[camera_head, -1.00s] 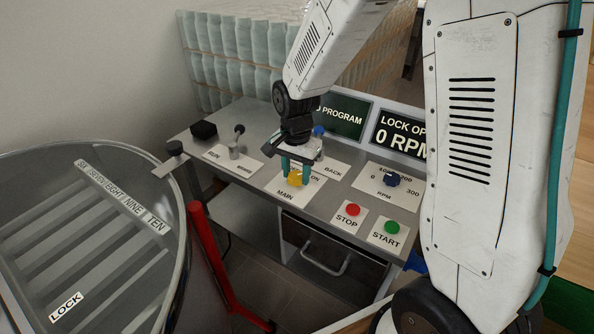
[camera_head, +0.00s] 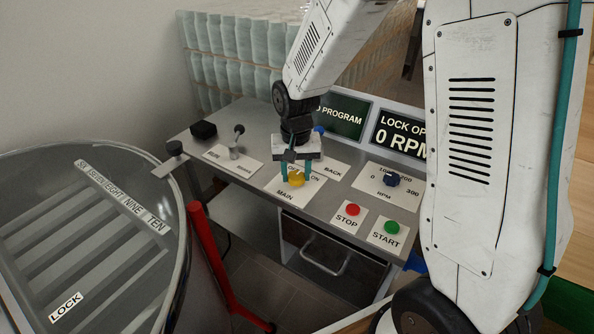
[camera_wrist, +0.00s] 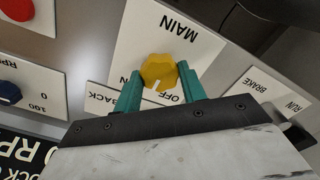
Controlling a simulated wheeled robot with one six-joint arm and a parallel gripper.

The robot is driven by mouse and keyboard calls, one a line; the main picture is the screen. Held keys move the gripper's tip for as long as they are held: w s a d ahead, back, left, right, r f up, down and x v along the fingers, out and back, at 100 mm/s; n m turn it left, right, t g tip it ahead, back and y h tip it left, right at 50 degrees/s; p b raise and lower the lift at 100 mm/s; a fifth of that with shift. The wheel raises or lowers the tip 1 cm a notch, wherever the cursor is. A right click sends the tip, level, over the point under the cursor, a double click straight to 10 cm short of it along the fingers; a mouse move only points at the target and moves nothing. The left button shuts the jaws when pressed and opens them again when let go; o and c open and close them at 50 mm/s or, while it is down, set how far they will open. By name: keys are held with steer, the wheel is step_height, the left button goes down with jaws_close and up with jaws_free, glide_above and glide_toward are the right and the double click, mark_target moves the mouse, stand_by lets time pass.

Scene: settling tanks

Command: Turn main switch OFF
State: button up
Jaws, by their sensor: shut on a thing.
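The main switch is a yellow knob (camera_head: 296,181) on a white plate (camera_head: 290,197) marked MAIN, OFF and ON, on the grey console. My gripper (camera_head: 296,174) points down at it, with one teal finger on each side, shut on the knob. In the wrist view the yellow knob (camera_wrist: 158,70) sits between the teal fingertips (camera_wrist: 159,76). A small pale mark on the knob's edge faces the side where OFF is printed. ON is mostly hidden by a finger there.
A red STOP button (camera_head: 352,209), a green START button (camera_head: 391,227) and a blue RPM knob (camera_head: 392,180) are to the right. A RUN/BRAKE lever (camera_head: 237,137) stands to the left. A large round drum (camera_head: 95,240) fills the lower left.

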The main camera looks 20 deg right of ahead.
mark_target(296, 175)
steer(key=n, duration=0.7)
steer(key=shift+w+r, duration=0.15)
steer(key=shift+w, duration=0.05)
stand_by(0.3)
steer(key=o, duration=1)
steer(key=shift+s, duration=0.1)
step_height(296, 175, up, 8)
steer(key=shift+f, duration=0.15)
